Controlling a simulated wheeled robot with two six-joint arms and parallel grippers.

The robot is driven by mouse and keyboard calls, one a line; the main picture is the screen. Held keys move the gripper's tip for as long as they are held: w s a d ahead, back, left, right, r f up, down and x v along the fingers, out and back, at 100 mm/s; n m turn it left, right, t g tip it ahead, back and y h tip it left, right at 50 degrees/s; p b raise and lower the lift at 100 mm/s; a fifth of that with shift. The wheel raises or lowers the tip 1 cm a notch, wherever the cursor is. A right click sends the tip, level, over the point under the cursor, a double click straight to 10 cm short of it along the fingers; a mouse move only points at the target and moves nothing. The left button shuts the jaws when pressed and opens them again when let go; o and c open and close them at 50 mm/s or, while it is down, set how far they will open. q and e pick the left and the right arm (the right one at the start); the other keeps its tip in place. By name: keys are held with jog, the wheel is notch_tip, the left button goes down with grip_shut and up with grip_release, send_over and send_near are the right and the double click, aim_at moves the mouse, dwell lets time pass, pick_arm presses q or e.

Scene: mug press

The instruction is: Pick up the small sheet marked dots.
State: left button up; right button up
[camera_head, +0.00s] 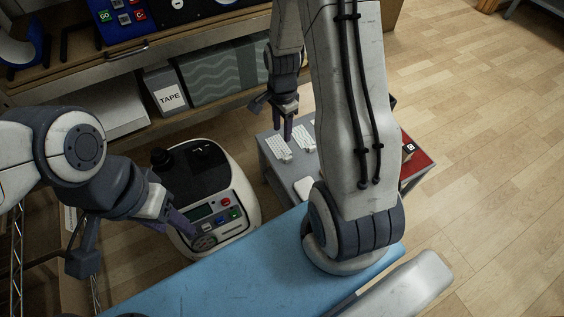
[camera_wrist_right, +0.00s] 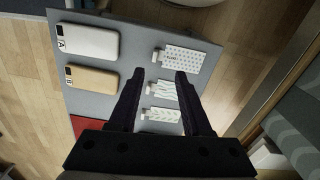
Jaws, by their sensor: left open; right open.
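The small white sheet marked dots (camera_wrist_right: 184,57) lies flat on a grey table (camera_wrist_right: 130,22), the farthest of three sheets in a column in the right wrist view. A sheet with wavy lines (camera_wrist_right: 163,90) and one with chevrons (camera_wrist_right: 160,115) lie nearer. My right gripper (camera_wrist_right: 160,73) is open and empty, its fingertips over the gap between the dotted and wavy sheets. In the head view, my right gripper (camera_head: 285,113) hangs above the table near the dotted sheet (camera_head: 277,149). My left gripper (camera_head: 130,240) is open at the lower left, beside the press.
A white block marked A (camera_wrist_right: 90,40) and a tan block marked B (camera_wrist_right: 92,80) lie on the table, with a red area (camera_wrist_right: 85,124) near them. A mug press (camera_head: 228,212), a blue surface (camera_head: 220,285) and a shelf with a TAPE box (camera_head: 168,97) stand around.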

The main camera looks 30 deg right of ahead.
jog(key=m+b, duration=0.1)
jog(key=b, duration=0.2)
send_over(288, 157)
jog(key=f, duration=0.7)
jog(key=shift+w+f, duration=0.2)
jog(key=shift+f, duration=0.1)
jog(key=f+b, duration=0.1)
jog(key=f, duration=0.1)
jog(key=f+b, duration=0.1)
jog(key=f, duration=0.1)
jog(key=f+b, duration=0.2)
jog(key=shift+s, duration=0.3)
jog(key=shift+r, duration=0.1)
grip_shut()
